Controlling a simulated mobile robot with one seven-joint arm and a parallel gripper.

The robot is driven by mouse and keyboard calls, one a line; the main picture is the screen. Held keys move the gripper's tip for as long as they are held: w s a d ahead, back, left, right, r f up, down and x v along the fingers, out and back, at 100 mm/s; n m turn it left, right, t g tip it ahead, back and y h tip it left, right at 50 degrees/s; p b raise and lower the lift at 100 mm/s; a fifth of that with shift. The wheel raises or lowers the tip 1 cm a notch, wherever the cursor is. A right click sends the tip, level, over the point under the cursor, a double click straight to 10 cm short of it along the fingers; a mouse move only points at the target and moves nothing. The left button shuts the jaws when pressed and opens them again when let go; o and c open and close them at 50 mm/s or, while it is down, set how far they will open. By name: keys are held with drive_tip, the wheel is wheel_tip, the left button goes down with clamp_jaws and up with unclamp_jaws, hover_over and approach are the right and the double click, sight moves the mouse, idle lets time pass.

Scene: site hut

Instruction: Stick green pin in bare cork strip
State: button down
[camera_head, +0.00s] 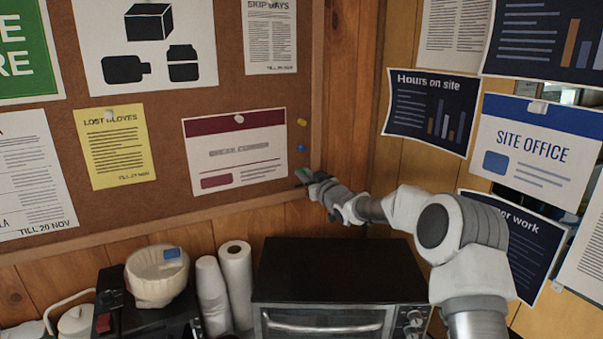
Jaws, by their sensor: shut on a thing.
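The bare cork strip (304,92) runs down the right side of the notice board, beside the frame. A yellow pin (302,122) and a blue pin (300,148) are stuck in it, one above the other. My gripper (306,177) is at the strip's lower end, below the blue pin and close to the board. It is shut on a small green thing (300,173), which looks like the green pin. The fingers hide part of it. I cannot tell whether its point touches the cork.
A white notice with a dark red band (238,178) is just left of my gripper. The board's wooden frame is just right. Posters hang on the right wall.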

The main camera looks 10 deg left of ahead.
idle(0.8)
drive_tip(key=c, duration=0.8)
unclamp_jaws()
drive_tip(key=shift+s+r, duration=0.1)
drive_tip(key=shift+r, duration=0.05)
drive_tip(key=shift+w+d, duration=0.1)
drive_tip(key=shift+w, duration=0.1)
